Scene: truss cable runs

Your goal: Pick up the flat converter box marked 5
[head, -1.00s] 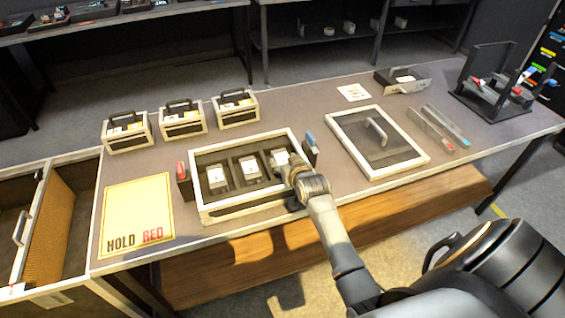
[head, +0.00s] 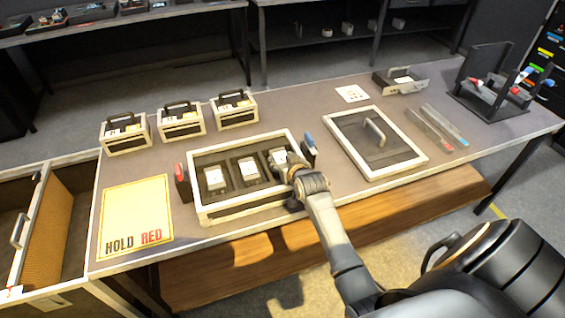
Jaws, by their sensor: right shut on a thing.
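Three flat converter boxes lie in the slots of an open framed case (head: 250,208) on the table. The left box (head: 214,178) and the middle box (head: 248,170) lie uncovered. The right box (head: 277,157) is partly hidden by my right gripper (head: 290,166), which is shut on it at the right end of the case. The numbers on the boxes are too small to read, so I cannot tell which is marked 5. My left gripper is not in view.
The framed lid (head: 350,158) with a handle lies right of the case. A yellow HOLD RED sheet (head: 135,205) lies at left. Three small handled cases, such as the middle one (head: 181,122), stand behind. A dark rack (head: 495,95) stands at the far right.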

